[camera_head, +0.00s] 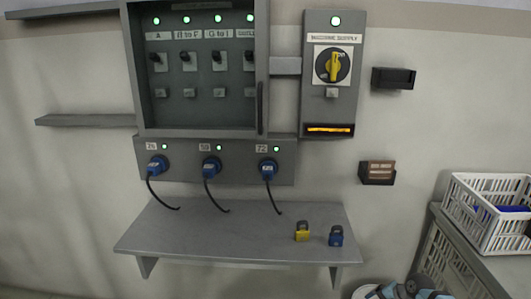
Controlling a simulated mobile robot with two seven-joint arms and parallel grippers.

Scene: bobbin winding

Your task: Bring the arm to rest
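Neither gripper shows clearly in the head view. A white, blue and dark rounded shape is cut off by the bottom edge at the right; it may be part of my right arm, but I cannot tell. No fingertips can be made out there. No arm comes in from the left.
A grey shelf (220,235) holds a yellow padlock (302,233) and a blue padlock (336,237). A white basket (488,222) stands right.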

